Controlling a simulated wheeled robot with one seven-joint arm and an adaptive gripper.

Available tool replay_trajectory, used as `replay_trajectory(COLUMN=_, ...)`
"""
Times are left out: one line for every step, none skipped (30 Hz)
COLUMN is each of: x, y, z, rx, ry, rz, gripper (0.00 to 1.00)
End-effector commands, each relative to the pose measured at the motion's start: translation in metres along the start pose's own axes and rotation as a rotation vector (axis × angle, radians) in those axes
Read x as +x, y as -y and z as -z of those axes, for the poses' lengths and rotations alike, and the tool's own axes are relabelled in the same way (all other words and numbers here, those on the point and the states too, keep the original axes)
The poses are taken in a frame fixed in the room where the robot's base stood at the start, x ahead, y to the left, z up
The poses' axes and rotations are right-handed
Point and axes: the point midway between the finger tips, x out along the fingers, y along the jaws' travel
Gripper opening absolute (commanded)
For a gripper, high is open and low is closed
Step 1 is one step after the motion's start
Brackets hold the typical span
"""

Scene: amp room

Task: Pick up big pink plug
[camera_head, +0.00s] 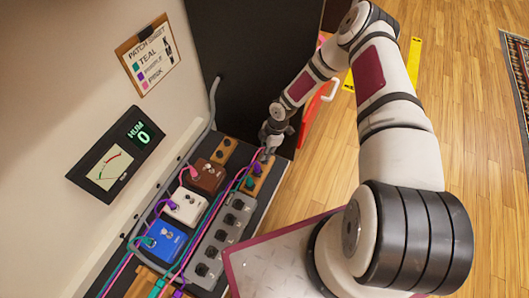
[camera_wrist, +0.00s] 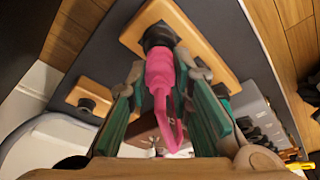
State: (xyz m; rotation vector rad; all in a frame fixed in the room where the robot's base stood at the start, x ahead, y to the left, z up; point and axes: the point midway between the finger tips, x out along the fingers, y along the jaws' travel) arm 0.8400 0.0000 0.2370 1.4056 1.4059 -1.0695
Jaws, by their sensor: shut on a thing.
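The big pink plug (camera_wrist: 160,72) is between the green-padded fingers of my gripper (camera_wrist: 163,80) in the wrist view. The fingers are shut on its body. Its front end meets a black round socket (camera_wrist: 159,36) on a wooden block (camera_wrist: 196,40); how deep it sits is hidden. Its pink cable loops back toward the wrist camera. In the head view my gripper (camera_head: 268,148) is at the far end of the pedal shelf, over the wooden block, and hides most of the plug.
Brown (camera_head: 207,177), white (camera_head: 187,206) and blue (camera_head: 165,240) pedals stand along the wall. A grey power strip (camera_head: 219,240) lies beside them, with pink, purple and teal cables alongside. A second wooden block (camera_head: 224,150) with a socket is nearby. Wooden floor is open to the right.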

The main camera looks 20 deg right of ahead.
Motion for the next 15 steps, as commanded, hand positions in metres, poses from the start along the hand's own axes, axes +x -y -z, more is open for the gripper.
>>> replay_trajectory(x=-0.007, y=-0.001, z=0.002, rx=0.000, ry=0.000, rz=-0.001, gripper=0.00)
replay_trajectory(x=-0.010, y=-0.001, z=0.003, rx=-0.001, ry=0.000, rz=-0.001, gripper=0.00)
replay_trajectory(x=-0.015, y=0.000, z=0.004, rx=-0.001, ry=0.000, rz=-0.001, gripper=0.00)
replay_trajectory(x=-0.019, y=0.000, z=0.005, rx=-0.001, ry=0.000, rz=-0.001, gripper=0.00)
replay_trajectory(x=-0.024, y=-0.001, z=0.006, rx=-0.001, ry=0.000, rz=-0.001, gripper=0.00)
replay_trajectory(x=-0.030, y=-0.001, z=0.008, rx=-0.001, ry=0.000, rz=-0.001, gripper=0.00)
replay_trajectory(x=-0.031, y=0.004, z=0.009, rx=-0.003, ry=0.001, rz=0.002, gripper=0.00)
replay_trajectory(x=-0.030, y=0.012, z=0.009, rx=-0.004, ry=0.002, rz=0.005, gripper=0.00)
replay_trajectory(x=-0.030, y=0.021, z=0.009, rx=-0.004, ry=0.002, rz=0.006, gripper=0.00)
replay_trajectory(x=-0.031, y=0.028, z=0.009, rx=-0.004, ry=0.002, rz=0.006, gripper=0.00)
replay_trajectory(x=-0.032, y=0.035, z=0.010, rx=-0.004, ry=0.002, rz=0.007, gripper=0.00)
replay_trajectory(x=-0.033, y=0.045, z=0.010, rx=-0.007, ry=0.003, rz=0.007, gripper=0.00)
replay_trajectory(x=-0.034, y=0.052, z=0.010, rx=-0.007, ry=0.003, rz=0.006, gripper=0.00)
replay_trajectory(x=-0.035, y=0.060, z=0.010, rx=-0.006, ry=0.003, rz=0.007, gripper=0.00)
replay_trajectory(x=-0.035, y=0.070, z=0.011, rx=-0.008, ry=0.002, rz=0.007, gripper=0.00)
